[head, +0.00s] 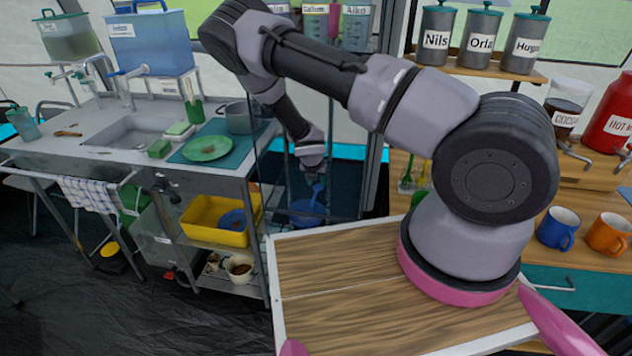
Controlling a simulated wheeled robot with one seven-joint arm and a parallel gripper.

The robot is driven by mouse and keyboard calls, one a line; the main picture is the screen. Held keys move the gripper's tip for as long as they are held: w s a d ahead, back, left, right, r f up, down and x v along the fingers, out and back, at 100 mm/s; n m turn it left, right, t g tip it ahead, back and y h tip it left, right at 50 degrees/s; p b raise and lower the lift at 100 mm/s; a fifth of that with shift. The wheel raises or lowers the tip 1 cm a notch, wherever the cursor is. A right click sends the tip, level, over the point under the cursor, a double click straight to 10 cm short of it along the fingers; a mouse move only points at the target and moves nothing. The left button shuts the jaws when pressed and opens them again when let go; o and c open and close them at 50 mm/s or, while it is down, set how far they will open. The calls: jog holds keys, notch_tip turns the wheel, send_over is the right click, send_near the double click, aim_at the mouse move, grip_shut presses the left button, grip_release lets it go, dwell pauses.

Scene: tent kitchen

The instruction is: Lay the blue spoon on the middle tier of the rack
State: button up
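My gripper (312,170) points down in the middle of the head view, to the right of the sink counter. A blue spoon-like handle (318,189) shows just below the fingertips. A wider blue rounded shape (307,210) lies under it; I cannot tell whether this is the spoon's bowl or a separate dish. The fingers are small and dark, so I cannot tell whether they hold the handle. Thin dark uprights and edges stand around the gripper; I cannot tell whether they are the rack. No tiers can be made out clearly.
A metal sink counter (85,148) stands at the left, with a green plate (208,148) and a pot (240,117). Below it is a yellow tub (208,214) on a shelf. At the right, a blue mug (558,229) and an orange mug (608,233) stand on a shelf.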

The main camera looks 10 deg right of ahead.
jog(key=shift+s+a+r, duration=0.1)
jog(key=shift+r, duration=0.4)
jog(key=v, duration=1.1)
jog(key=shift+s+r, duration=0.1)
